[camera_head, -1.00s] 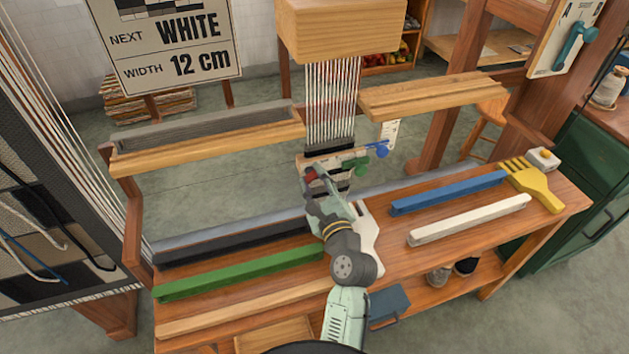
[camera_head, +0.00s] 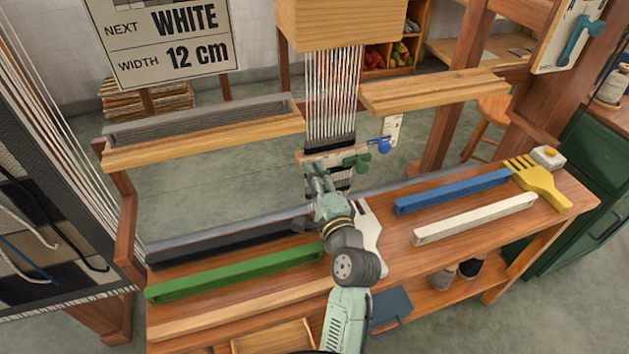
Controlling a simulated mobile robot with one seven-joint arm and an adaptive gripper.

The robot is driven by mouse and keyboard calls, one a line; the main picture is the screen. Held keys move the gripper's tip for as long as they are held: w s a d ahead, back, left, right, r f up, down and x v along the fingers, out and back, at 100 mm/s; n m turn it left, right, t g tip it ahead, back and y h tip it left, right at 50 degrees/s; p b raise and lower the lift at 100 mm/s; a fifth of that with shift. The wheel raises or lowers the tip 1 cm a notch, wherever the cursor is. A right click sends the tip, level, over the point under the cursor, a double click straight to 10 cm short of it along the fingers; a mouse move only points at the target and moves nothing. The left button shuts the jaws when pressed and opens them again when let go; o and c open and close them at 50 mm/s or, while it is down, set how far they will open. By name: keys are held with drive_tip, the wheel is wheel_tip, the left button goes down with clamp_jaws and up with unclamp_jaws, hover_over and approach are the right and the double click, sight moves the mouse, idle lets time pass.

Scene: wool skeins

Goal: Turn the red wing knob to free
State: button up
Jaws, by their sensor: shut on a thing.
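My gripper (camera_head: 317,172) is at the left part of the pale wooden bar (camera_head: 335,155) below the hanging white warp threads. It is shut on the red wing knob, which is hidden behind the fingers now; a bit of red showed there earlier. A green knob (camera_head: 362,161) sits on the same bar just right of my gripper. A blue knob (camera_head: 384,146) sits further right, beside a small white marked plate (camera_head: 393,130). Which way the red knob's wings point cannot be seen.
On the bench lie a black bar (camera_head: 220,245), a green bar (camera_head: 240,272), a blue bar (camera_head: 450,190), a white bar (camera_head: 475,218) and a yellow comb (camera_head: 545,190). A sign (camera_head: 165,40) reads "NEXT WHITE, WIDTH 12 cm". A teal lever (camera_head: 574,42) is at upper right.

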drive_tip(key=shift+r+n, duration=0.1)
drive_tip(key=shift+n, duration=0.5)
drive_tip(key=o, duration=1.1)
drive_tip(key=shift+o, duration=0.2)
